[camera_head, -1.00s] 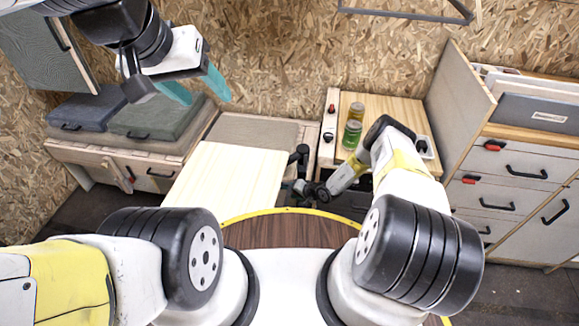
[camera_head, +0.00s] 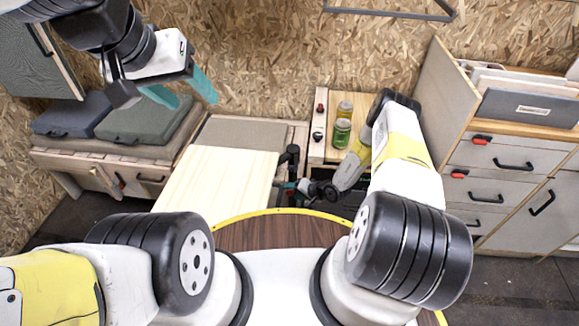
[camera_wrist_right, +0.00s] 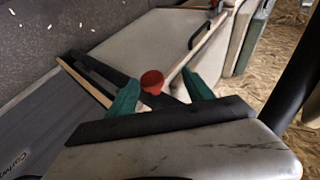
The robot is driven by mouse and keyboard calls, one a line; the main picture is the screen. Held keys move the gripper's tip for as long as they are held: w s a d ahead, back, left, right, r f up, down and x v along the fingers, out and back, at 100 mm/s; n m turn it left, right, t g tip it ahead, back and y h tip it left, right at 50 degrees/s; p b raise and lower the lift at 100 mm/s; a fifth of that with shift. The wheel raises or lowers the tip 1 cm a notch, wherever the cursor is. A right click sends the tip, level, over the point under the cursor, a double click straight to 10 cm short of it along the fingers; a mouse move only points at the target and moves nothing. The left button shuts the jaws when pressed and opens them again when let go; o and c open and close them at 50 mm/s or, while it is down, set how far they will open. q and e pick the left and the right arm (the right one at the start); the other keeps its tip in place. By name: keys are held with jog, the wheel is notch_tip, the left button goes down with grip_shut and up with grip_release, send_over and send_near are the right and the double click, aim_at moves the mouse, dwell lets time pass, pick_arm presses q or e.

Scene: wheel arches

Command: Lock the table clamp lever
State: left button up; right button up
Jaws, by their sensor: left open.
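The pale wooden table (camera_head: 215,182) stands left of centre in the head view. A dark upright part (camera_head: 291,158), which may belong to the clamp, stands at its right edge. My right gripper (camera_head: 291,187) is low beside that edge, mostly hidden by its own wrist. In the right wrist view, its teal fingers (camera_wrist_right: 161,80) are spread apart. A red knob (camera_wrist_right: 152,82) on a dark bar, likely the clamp lever, shows between or just beyond them; contact cannot be told. My left gripper (camera_head: 188,96) is open and empty, raised at upper left, far from the clamp.
A drawer cabinet (camera_head: 500,165) is at the right. Grey-green cushions (camera_head: 145,118) lie on a bench at the left. The wood-chip wall closes the back.

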jog(key=shift+r, duration=0.15)
jog(key=a+r+v, duration=0.1)
jog(key=v, duration=0.7)
jog(key=shift+d+r, duration=0.2)
dwell(0.4)
jog(key=shift+s, duration=0.15)
dwell(0.4)
